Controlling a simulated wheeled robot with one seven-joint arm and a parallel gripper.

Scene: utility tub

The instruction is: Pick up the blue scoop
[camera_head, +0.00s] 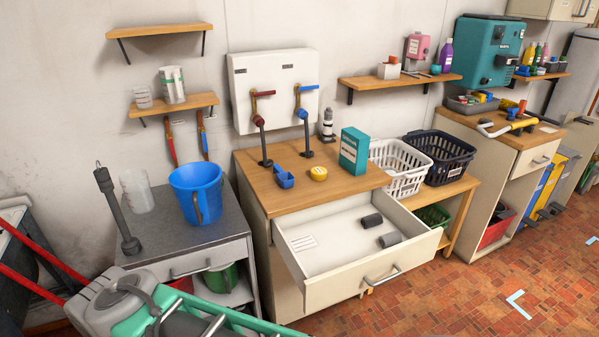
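The blue scoop (285,180) is small and lies on the wooden top of the middle cabinet (335,184), near its front left. A round yellow item (318,173) sits to its right, apart from it. The scoop's handle seems to point back and left. Nothing covers the scoop in this view. My gripper is not in view.
Behind the scoop is a white wall panel (275,75) with red and blue taps and dark pipes. A teal box (354,151) stands to the right. An open drawer (340,235) juts out below. A blue bucket (187,179) stands on the left cabinet.

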